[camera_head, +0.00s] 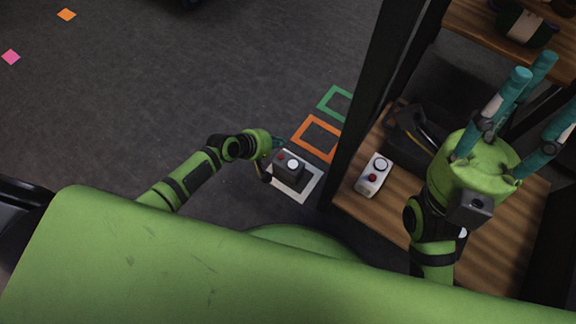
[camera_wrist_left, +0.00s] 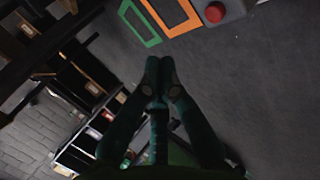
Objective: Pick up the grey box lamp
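The grey box lamp (camera_head: 289,166), with a red button and a white dome on top, sits within a white square outline (camera_head: 302,196) on the dark floor. Its edge with the red button (camera_wrist_left: 215,12) shows at the top right of the left wrist view. My left gripper (camera_head: 278,143) is right beside the box's far-left side in the head view, and whether it touches is unclear. In the left wrist view my left gripper's fingers (camera_wrist_left: 159,64) are together, with nothing visible between them. My right gripper (camera_head: 535,88) has its teal fingers spread, empty, above the wooden shelf.
A white box (camera_head: 373,176) with a red button stands on the wooden shelf (camera_head: 357,209). Orange (camera_head: 306,152) and green (camera_head: 323,104) square outlines lie on the floor beyond the lamp. A dark shelf post (camera_head: 362,100) rises to the right.

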